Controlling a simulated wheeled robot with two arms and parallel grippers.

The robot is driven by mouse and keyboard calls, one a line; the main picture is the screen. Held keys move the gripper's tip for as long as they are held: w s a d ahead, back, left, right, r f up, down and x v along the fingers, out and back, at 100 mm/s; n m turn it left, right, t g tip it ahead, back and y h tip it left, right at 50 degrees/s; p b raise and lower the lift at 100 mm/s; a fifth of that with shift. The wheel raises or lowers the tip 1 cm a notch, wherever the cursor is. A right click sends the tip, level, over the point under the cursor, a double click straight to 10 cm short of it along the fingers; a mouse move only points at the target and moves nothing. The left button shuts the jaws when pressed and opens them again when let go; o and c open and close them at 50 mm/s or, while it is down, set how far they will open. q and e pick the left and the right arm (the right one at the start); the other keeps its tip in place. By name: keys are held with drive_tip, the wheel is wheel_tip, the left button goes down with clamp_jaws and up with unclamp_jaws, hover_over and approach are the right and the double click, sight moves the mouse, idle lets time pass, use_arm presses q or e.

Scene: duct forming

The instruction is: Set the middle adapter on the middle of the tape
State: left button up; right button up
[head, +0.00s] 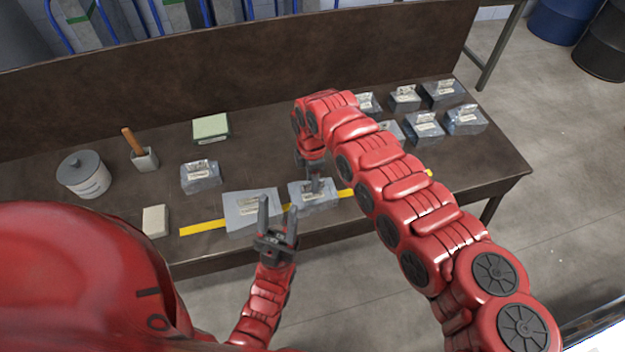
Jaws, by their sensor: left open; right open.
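The yellow tape (203,227) runs along the near part of the dark table, rising to the right. A grey metal adapter with a pale label (325,200) sits across the tape near its middle. My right gripper (314,186) points down at the top of this adapter, with its jaws open; whether the fingers touch it is unclear. A wider grey adapter (238,209) lies across the tape just to its left. My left gripper (277,216) is open and empty, in front of the wider adapter in the picture. My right arm hides part of the tape.
Another grey piece (201,177) stands behind the tape at left. Several similar pieces (425,128) stand at the back right. A lidded pot (84,175), a wooden-handled brush in a cup (144,160), a green-topped box (211,128) and a pale block (156,221) are at left.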

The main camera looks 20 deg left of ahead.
wheel_tip(320, 180, up, 17)
drive_tip(key=b, duration=0.4)
